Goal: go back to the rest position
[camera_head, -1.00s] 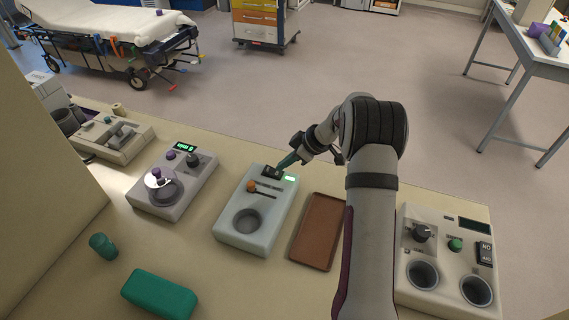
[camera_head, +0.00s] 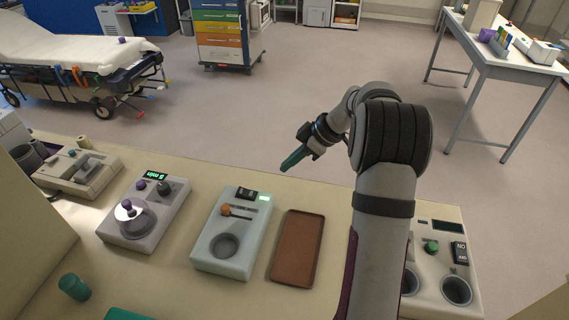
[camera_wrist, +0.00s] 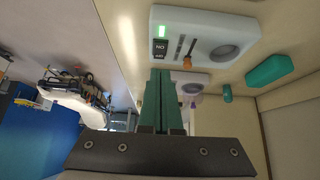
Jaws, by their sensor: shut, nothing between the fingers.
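My gripper (camera_head: 289,165) is in the air above the back edge of the bench, in the head view. Its green fingers are together with nothing between them. In the wrist view the fingers (camera_wrist: 163,100) point toward the pale device with the black rocker switch (camera_wrist: 161,47), orange-knobbed slider (camera_wrist: 187,62) and green-lit display. In the head view this pale device (camera_head: 208,258) stands below and left of the fingertips, which are clear of it. My upper arm rises on the right and hides part of the right-hand device.
A brown tray (camera_head: 297,248) lies right of the pale device. A grey device with a purple knob (camera_head: 129,209) stands left. A two-well device (camera_head: 432,285) is at right. A green cylinder (camera_head: 74,287) is front left. The floor behind the bench is open.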

